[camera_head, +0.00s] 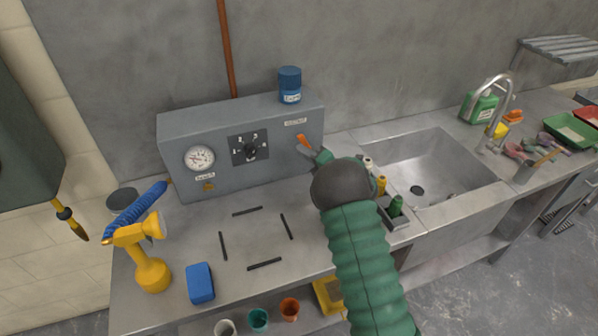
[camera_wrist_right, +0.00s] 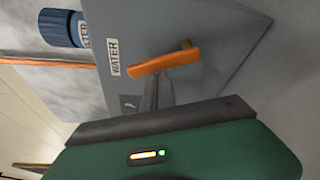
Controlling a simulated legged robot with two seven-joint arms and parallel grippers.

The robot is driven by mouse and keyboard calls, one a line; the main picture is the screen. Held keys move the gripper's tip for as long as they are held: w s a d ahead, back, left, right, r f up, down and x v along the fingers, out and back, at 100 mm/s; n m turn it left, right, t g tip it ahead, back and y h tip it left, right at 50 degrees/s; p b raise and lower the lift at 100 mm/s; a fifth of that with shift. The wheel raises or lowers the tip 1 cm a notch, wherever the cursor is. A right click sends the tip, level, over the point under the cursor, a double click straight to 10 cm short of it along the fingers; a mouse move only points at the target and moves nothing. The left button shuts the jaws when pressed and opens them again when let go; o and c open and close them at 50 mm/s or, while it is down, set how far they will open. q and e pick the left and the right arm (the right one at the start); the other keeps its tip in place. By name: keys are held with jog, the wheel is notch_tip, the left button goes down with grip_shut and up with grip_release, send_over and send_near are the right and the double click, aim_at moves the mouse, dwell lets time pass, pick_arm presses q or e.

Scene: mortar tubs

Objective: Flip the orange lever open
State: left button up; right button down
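The orange lever (camera_head: 304,140) is on the right part of the grey control box's front. In the right wrist view the lever (camera_wrist_right: 165,63) slants across the panel beside a WATER label (camera_wrist_right: 114,57). My right gripper (camera_head: 312,152) is at the panel, just below the lever. In the wrist view its two narrow fingers (camera_wrist_right: 157,92) are together, with nothing seen between them. Their tips are at the lever's lower edge; I cannot tell whether they touch it. My left gripper is not in view.
A blue jar (camera_head: 290,85) stands on top. A yellow spray bottle (camera_head: 150,265) and blue sponge (camera_head: 200,283) are front left. A sink (camera_head: 440,165) lies right of my arm.

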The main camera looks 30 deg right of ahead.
jog(key=shift+s+d+r+m+t+y+b, duration=0.15)
jog(key=shift+d+r+m+t+b, duration=0.1)
jog(key=shift+d+m+b, duration=0.4)
jog(key=shift+s+d+r+m+t+y+b, duration=0.15)
jog(key=shift+d+r+m+t+b, duration=0.15)
jog(key=shift+m+b, duration=0.55)
jog(key=shift+d, duration=0.1)
jog(key=shift+w, duration=0.15)
